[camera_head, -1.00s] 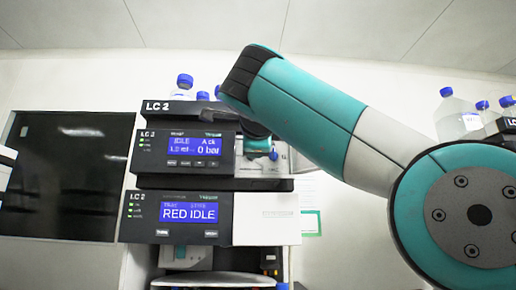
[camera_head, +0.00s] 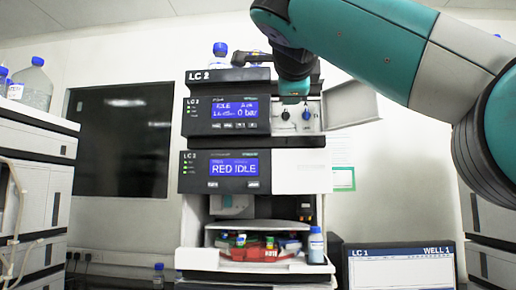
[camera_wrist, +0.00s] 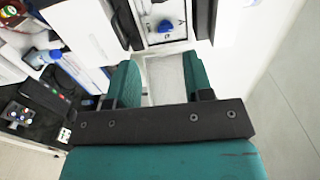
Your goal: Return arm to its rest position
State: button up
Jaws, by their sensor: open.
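My gripper (camera_wrist: 163,85) shows in the wrist view with its two teal fingers apart and nothing between them. A pale panel lies beyond the gap. In the head view my teal and grey arm reaches in from the right, and its wrist end hangs in front of the upper part of the LC 2 column stack (camera_head: 222,170). My fingers cannot be made out in the head view. The stack's screens read IDLE and RED IDLE.
A red tray (camera_head: 255,252) with small coloured-cap items sits in the stack's lower bay, with a blue-capped bottle (camera_head: 316,246) beside it. A monitor (camera_head: 402,270) stands at the lower right. Other instruments (camera_head: 40,165) flank the left. A dark window panel (camera_head: 122,143) is on the wall.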

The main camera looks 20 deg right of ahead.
jog(key=w+a+f+n+g+y+p, duration=0.1)
jog(key=a+f+n+g+y, duration=0.2)
jog(key=f+n, duration=0.65)
jog(key=w+a+f+n+g+y, duration=0.15)
jog(key=a+f+n+y, duration=0.3)
jog(key=f+n, duration=0.45)
jog(key=s+f+n+g+y, duration=0.2)
jog(key=s+f+n+g, duration=0.3)
jog(key=f, duration=0.8)
jog(key=s+f+n+g, duration=0.3)
jog(key=s+f, duration=0.5)
jog(key=s, duration=0.3)
jog(key=s+f+n+g+y+p, duration=0.1)
jog(key=s+f+n+g, duration=0.2)
jog(key=s+f, duration=0.5)
jog(key=s+g, duration=0.1)
jog(key=s, duration=0.3)
jog(key=shift+d+f, duration=0.35)
jog(key=shift+f, duration=0.05)
jog(key=shift+w, duration=0.1)
jog(key=shift+c, duration=0.4)
